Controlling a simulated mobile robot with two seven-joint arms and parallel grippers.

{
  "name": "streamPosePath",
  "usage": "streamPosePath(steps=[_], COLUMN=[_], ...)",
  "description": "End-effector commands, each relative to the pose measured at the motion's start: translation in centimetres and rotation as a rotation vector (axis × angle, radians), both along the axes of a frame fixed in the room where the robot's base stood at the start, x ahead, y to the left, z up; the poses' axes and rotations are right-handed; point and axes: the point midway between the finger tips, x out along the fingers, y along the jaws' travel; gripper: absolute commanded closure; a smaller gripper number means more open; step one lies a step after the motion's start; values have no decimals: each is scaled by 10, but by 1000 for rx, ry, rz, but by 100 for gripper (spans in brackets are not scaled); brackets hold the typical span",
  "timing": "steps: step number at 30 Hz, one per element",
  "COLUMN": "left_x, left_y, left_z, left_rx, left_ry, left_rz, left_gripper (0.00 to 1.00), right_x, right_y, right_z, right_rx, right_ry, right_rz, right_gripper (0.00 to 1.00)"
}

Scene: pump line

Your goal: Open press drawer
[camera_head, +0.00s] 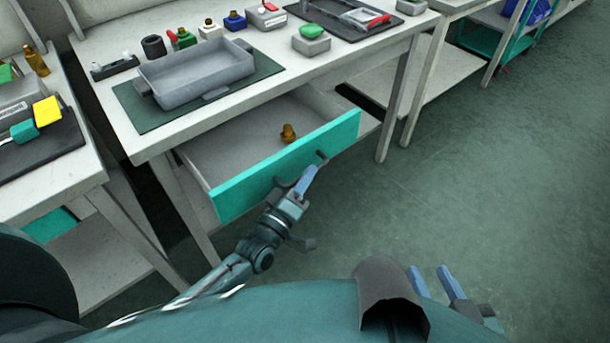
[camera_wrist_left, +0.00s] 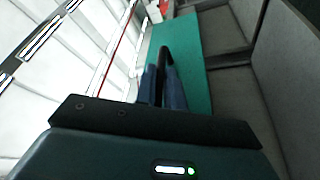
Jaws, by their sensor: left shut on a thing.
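The drawer (camera_head: 235,183) under the work table stands pulled out, with a teal front and a grey inside. A small brass fitting (camera_head: 288,133) is inside it. My left gripper (camera_head: 307,180) is at the drawer front, its blue fingers shut on the dark handle (camera_head: 322,156). In the left wrist view, the left gripper (camera_wrist_left: 162,88) has the black handle (camera_wrist_left: 166,53) between its fingers, with the teal drawer front (camera_wrist_left: 190,75) just behind. My right gripper (camera_head: 436,283) is low in the head view, its two blue fingers apart and empty, away from the drawer.
On the table (camera_head: 150,142) above the drawer, a grey tray (camera_head: 197,79) sits on a green mat (camera_head: 150,117), with several small fittings behind. A neighbouring table (camera_head: 75,178) stands at the left. The floor (camera_head: 490,200) at the right is clear.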

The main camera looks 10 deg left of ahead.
Motion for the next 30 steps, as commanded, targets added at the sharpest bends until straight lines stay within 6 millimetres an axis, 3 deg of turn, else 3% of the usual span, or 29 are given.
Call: streamPosePath(steps=[8,17,22,30], left_x=[0,-3,-23,-80], left_y=[0,1,9,29], left_z=[0,-1,-6,-19], left_rx=[0,1,1,3], left_ry=[1,1,3,4], left_rz=[1,1,0,0], left_gripper=[68,68,68,68], right_x=[0,-1,-1,-2], right_y=[-1,-3,-3,-2], right_z=[0,0,2,-2], right_rx=[-6,-12,-11,-10], right_ry=[-2,-2,0,13], right_rz=[3,4,4,6], right_gripper=[64,64,64,64])
